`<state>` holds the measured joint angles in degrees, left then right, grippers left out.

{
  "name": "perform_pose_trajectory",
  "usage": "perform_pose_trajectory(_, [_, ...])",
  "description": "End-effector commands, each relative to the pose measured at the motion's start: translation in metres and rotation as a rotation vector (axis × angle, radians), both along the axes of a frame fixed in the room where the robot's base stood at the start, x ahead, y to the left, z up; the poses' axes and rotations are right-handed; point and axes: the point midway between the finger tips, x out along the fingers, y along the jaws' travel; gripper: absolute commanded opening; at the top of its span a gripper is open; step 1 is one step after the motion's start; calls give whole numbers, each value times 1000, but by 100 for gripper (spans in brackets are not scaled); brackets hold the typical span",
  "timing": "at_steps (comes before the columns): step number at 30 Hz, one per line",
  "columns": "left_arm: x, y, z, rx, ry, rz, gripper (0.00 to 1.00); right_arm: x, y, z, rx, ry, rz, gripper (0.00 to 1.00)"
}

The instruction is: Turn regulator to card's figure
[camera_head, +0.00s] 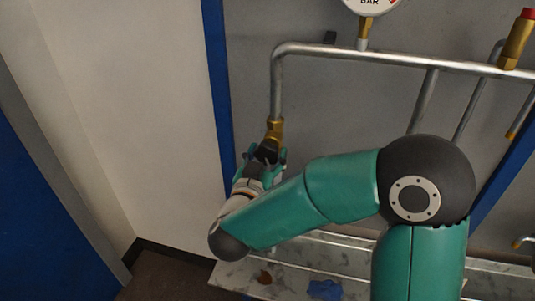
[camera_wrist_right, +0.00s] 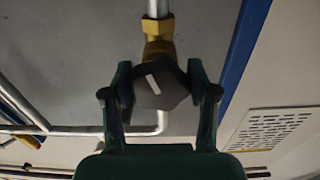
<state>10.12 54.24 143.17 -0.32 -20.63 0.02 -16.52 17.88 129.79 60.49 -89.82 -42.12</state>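The regulator's black knob (camera_wrist_right: 161,84), with a white mark on its face, sits below a brass fitting on a grey pipe. The brass body (camera_head: 274,129) shows in the head view at the pipe's lower end. My right gripper (camera_head: 267,154) is at the knob, its fingers hiding much of it there. In the right wrist view the gripper (camera_wrist_right: 160,90) has one finger on each side of the knob, and the knob fills the gap between them. A round gauge (camera_head: 371,5) marked BAR is cut off at the top; its needle is not visible. My left gripper is out of view.
A grey pipe (camera_head: 390,57) runs across the wall with branches down. A red-capped brass valve (camera_head: 517,38) is at the upper right. A blue upright (camera_head: 217,80) stands left of the regulator. Below is a stained, pale ledge (camera_head: 300,278) with a blue patch.

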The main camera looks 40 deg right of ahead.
Motion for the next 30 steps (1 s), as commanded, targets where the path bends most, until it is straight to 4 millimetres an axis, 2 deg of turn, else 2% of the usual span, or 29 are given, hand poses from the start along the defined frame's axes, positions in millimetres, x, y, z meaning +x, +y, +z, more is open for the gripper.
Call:
perform_pose_trajectory(1, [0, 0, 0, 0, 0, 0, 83, 0, 1, 0, 0, 0, 2, 44])
perform_pose_trajectory(5, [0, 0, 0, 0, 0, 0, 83, 1, 1, 0, 0, 0, 3, 23])
perform_pose_trajectory(8, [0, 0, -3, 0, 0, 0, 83, 1, 1, -1, 6, -8, 4, 23])
perform_pose_trajectory(18, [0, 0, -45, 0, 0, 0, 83, 2, 2, -4, 171, -205, 4, 23])
perform_pose_trajectory(29, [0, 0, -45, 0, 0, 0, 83, 2, 2, 1, 201, -236, 4, 23])
perform_pose_trajectory(30, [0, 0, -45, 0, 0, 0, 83, 2, 2, 1, 201, -236, 4, 59])
